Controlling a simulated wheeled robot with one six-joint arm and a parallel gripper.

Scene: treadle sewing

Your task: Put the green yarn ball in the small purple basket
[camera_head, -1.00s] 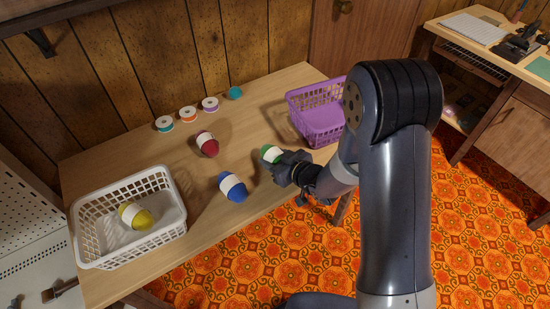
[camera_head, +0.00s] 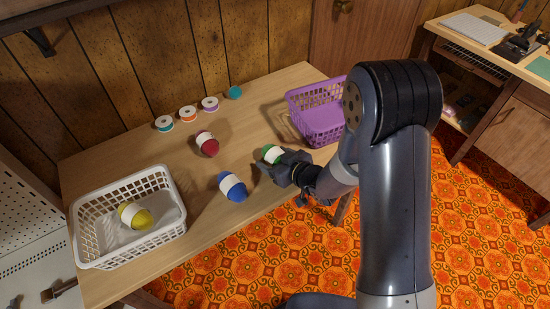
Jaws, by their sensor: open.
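The green yarn ball (camera_head: 272,154) with a white band lies on the wooden table, near its front edge. My gripper (camera_head: 277,168) is open and right at the ball, its fingers hiding the ball's near side. I cannot tell whether the fingers touch it. The small purple basket (camera_head: 318,112) stands at the table's right end, behind and to the right of the ball. Its right side is partly hidden by my arm, and the part of its inside that shows looks empty.
A blue yarn ball (camera_head: 233,187) lies just left of my gripper. A red yarn ball (camera_head: 207,144) lies farther back. A white basket (camera_head: 88,242) at the left holds a yellow yarn ball (camera_head: 135,215). Several thread spools, including a teal one (camera_head: 235,92), stand along the back.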

